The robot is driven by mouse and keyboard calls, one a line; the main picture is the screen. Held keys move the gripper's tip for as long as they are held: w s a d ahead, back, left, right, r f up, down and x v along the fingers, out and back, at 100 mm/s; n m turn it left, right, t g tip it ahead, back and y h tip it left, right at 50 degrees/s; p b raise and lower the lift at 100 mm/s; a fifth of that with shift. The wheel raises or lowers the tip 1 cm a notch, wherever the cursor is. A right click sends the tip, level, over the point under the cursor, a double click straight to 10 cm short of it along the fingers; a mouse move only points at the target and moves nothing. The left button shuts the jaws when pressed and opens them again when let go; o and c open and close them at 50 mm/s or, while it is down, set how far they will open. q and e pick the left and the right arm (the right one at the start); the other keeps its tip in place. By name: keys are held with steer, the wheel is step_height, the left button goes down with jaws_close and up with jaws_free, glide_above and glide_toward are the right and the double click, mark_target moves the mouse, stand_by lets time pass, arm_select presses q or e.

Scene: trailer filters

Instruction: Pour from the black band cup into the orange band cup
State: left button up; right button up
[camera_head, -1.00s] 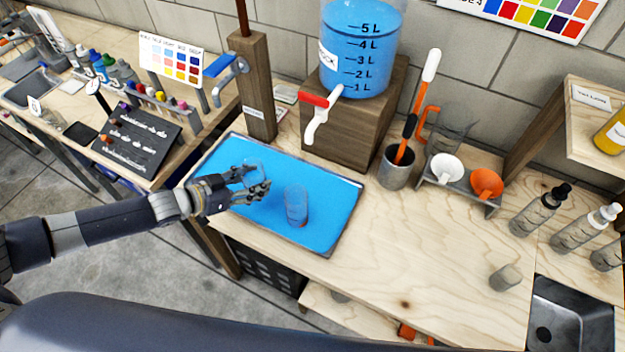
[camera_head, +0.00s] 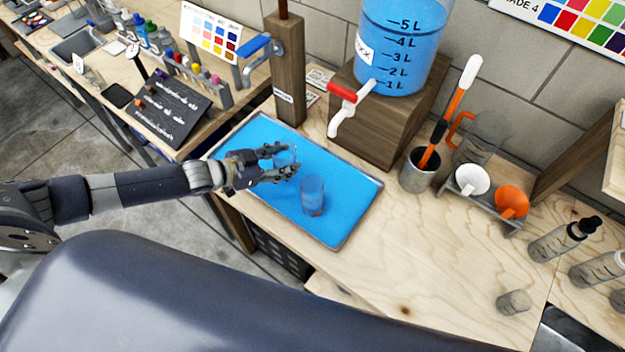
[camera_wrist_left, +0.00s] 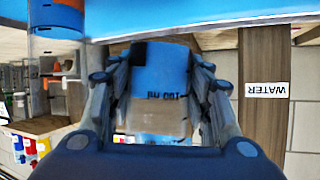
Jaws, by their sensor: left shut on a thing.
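My left gripper (camera_head: 279,164) is shut on a small clear cup (camera_head: 285,157), taken to be the black band cup. It is over the blue tray (camera_head: 345,232). In the left wrist view the held cup (camera_wrist_left: 160,85) is between the fingers of my left gripper (camera_wrist_left: 160,100), with upside-down marks and a dark edge. The orange band cup (camera_head: 312,195) stands upright on the tray, just right of and nearer than the held cup, with orange near its base. It also shows at the upper left in the left wrist view (camera_wrist_left: 55,22). My right gripper is not in view.
A blue water tank (camera_head: 400,55) with a red-handled tap (camera_head: 350,105) stands on a wooden block behind the tray. A wooden post (camera_head: 287,75) rises at the tray's back left. A steel holder (camera_head: 418,170) and funnels stand to the right.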

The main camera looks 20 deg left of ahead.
mark_target(289, 161)
arm_select(q)
steer(key=shift+s+d+r+p, duration=0.15)
steer(key=shift+s+r+p, duration=0.1)
steer(key=shift+r+p, duration=0.15)
steer(key=shift+s+d+r+m+t+y+p, duration=0.15)
steer(key=shift+m+t+y+p, duration=0.3)
steer(key=shift+p, duration=0.25)
steer(key=shift+d+r+m+y+p, duration=0.15)
steer(key=shift+d+m+y+p, duration=0.1)
steer(key=shift+m+p, duration=0.15)
steer(key=shift+s+d+r+m+t+y, duration=0.25)
steer(key=shift+s+r+m+t+y, duration=0.1)
steer(key=shift+m, duration=0.1)
steer(key=shift+m+t+y, duration=0.3)
steer(key=shift+m+y, duration=0.15)
steer(key=shift+m, duration=0.15)
steer(key=r+p, duration=0.1)
steer(key=r, duration=0.1)
steer(key=d+r+p, duration=0.1)
steer(key=r+p, duration=0.1)
steer(key=shift+s+r, duration=0.15)
steer(key=shift+f+b, duration=0.25)
steer(key=shift+b, duration=0.2)
steer(key=shift+r, duration=0.2)
steer(key=shift+a, duration=0.1)
